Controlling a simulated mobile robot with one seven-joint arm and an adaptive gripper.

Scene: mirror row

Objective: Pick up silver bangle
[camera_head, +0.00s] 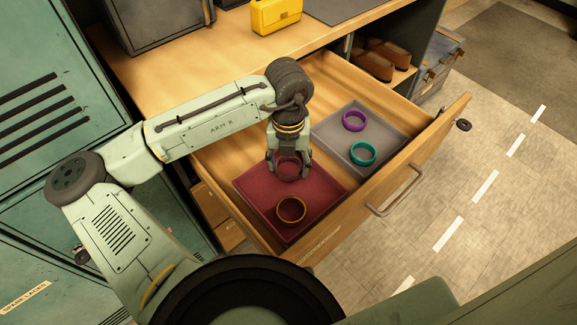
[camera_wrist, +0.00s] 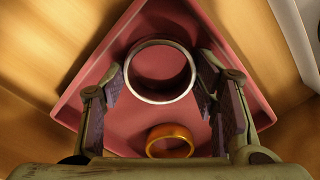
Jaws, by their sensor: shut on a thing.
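The silver bangle (camera_wrist: 160,100) is a plain, shiny ring between the two fingers of my gripper in the wrist view. My gripper (camera_head: 289,163) is shut on it, with a finger against each side. In the head view the fingers hide much of the bangle. My gripper points down over the dark red tray (camera_head: 322,190) in the open drawer. I cannot tell whether the bangle still touches the tray floor. A gold bangle (camera_head: 291,221) lies in the same tray, nearer the front; it also shows in the wrist view (camera_wrist: 169,131) below the silver one.
A grey tray (camera_head: 331,128) beside it holds a purple bangle (camera_head: 354,129) and a teal bangle (camera_head: 363,163). The drawer front (camera_head: 407,170) has a handle (camera_head: 397,192). Brown shoes (camera_head: 374,62) sit on a shelf.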

